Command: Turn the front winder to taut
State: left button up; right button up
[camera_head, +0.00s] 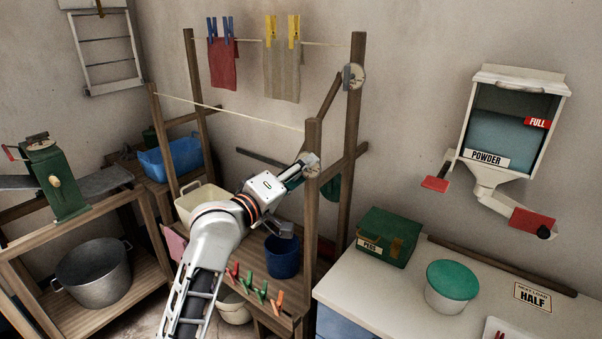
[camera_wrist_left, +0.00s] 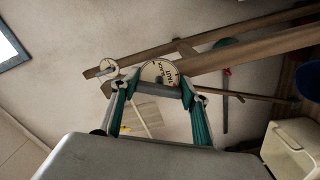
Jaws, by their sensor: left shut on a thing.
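The front winder (camera_head: 311,165) is a small pale disc on the front right post of the wooden drying rack. My left gripper (camera_head: 294,174) reaches it from the left and partly hides it. In the left wrist view, the winder's round dial (camera_wrist_left: 160,71) carries dark lettering and marks, too small to read surely. The left gripper (camera_wrist_left: 158,91) is shut on the winder's grey handle (camera_wrist_left: 150,88), which lies across between the green fingertips. The front line (camera_head: 225,108) runs from the left post to the front right post, nearly straight. My right gripper is not in view.
A rear winder (camera_head: 354,76) sits on the back post; its line holds a red cloth (camera_head: 222,64) and a beige cloth (camera_head: 283,72). A blue bucket (camera_head: 282,258) and several pegs (camera_head: 252,287) are below my arm. A powder dispenser (camera_head: 510,125) hangs at the right.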

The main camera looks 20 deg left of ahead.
pick_arm(q)
jog(key=n, duration=0.5)
jog(key=shift+r+n, duration=0.15)
jog(key=shift+n, duration=0.15)
dwell(0.4)
jog(key=o, duration=1.1)
jog(key=v, duration=1.2)
